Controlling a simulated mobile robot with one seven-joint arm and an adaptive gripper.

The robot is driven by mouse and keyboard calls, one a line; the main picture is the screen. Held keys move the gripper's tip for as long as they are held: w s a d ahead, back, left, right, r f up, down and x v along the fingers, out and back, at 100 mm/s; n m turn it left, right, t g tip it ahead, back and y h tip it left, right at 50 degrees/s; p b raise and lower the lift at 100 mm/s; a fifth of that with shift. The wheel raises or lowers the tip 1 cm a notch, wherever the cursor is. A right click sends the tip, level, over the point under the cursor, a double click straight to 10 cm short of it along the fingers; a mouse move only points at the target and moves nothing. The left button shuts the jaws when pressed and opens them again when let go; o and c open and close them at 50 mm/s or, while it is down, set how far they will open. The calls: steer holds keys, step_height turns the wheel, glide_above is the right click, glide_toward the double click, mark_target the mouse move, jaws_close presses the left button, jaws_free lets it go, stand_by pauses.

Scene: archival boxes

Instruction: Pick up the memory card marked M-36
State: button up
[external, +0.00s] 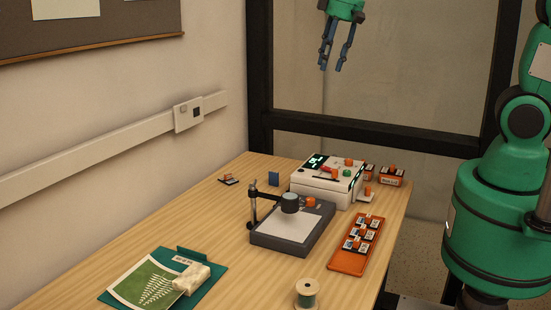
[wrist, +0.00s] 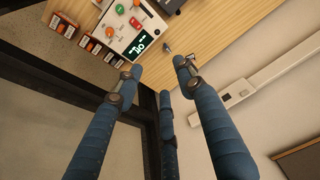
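No label is readable at this size, so I cannot tell which item is the memory card marked M-36. Several small dark items with white labels and orange tops (external: 360,236) sit in an orange tray (external: 347,264) at the table's right side. A similar small dark item with an orange part (external: 229,180) lies alone at the far left of the table. My gripper (external: 331,69) hangs high above and beyond the table's far end, open and empty. In the wrist view its blue fingers (wrist: 156,68) are spread apart with nothing between them.
A dark stand with a white plate (external: 292,225) is in front. A spool (external: 306,294) and a green folder (external: 190,270) are nearer. The left-middle tabletop is clear.

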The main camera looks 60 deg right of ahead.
steer(key=w+d+f+g, duration=0.2)
steer(key=w+f, duration=0.9)
steer(key=g, duration=0.1)
glide_above(274, 187)
step_height(274, 187, down, 16)
steer(key=shift+w+d+f, duration=0.15)
steer(key=shift+d+f, duration=0.05)
steer(key=shift+d, duration=0.15)
steer(key=shift+f+b, duration=0.75)
steer(key=shift+f, duration=3.5)
steer(key=shift+d+f+b, duration=0.15)
steer(key=shift+f+b, duration=0.45)
steer(key=shift+f, duration=2.05)
steer(key=shift+c, duration=0.3)
